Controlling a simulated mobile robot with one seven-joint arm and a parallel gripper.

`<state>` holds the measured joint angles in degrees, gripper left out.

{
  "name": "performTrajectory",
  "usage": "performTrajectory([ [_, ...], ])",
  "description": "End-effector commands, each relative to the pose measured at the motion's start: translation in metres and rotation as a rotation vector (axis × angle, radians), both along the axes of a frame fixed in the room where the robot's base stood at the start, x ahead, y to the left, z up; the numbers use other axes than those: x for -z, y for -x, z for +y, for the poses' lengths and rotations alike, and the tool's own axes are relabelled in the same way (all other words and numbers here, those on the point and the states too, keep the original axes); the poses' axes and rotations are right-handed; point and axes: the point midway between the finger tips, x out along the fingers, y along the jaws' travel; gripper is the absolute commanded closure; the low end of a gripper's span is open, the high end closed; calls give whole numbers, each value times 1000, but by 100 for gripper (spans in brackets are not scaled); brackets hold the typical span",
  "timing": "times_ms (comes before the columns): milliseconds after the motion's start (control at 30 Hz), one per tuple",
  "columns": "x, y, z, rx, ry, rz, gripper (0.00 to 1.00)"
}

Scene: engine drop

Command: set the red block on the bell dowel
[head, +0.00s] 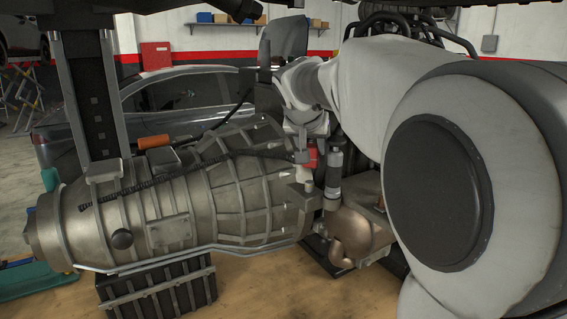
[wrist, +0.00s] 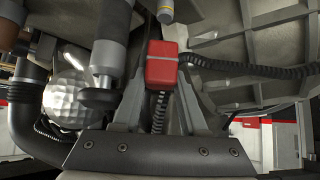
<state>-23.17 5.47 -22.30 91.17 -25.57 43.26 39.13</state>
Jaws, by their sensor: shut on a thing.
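The red block (head: 312,157) is at the right end of the ribbed bell housing (head: 240,185), at the tip of my gripper. In the wrist view the red block (wrist: 162,66) has a pale stripe and sits between the fingertips of my gripper (wrist: 160,82), which is shut on it. A black corrugated cable (wrist: 225,67) runs right from the block. In the head view the dowel is not clearly visible.
A dark-and-grey cylinder (wrist: 108,55) stands close left of the block, with a faceted pale ball (wrist: 72,100) beside it. In the head view a vertical cylinder (head: 334,172) and a copper-coloured part (head: 360,232) are close right. A post (head: 90,90) stands over the housing's left.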

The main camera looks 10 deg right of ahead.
Motion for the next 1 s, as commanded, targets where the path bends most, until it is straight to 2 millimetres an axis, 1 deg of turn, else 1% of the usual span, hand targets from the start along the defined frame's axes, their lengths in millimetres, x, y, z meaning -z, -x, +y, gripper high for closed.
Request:
performTrajectory([
  [67,7,0,0,-1,-1,1,100],
  [200,27,0,1,-1,1,4,100],
  [300,36,0,1,-1,0,1,100],
  [533,37,0,0,-1,-1,0,100],
  [667,41,0,0,0,-1,-1,100],
  [700,39,0,0,-1,-1,0,53],
  [733,39,0,0,-1,-1,0,47],
  [767,39,0,0,-1,-1,0,46],
  [1000,39,0,0,-1,-1,0,46],
])
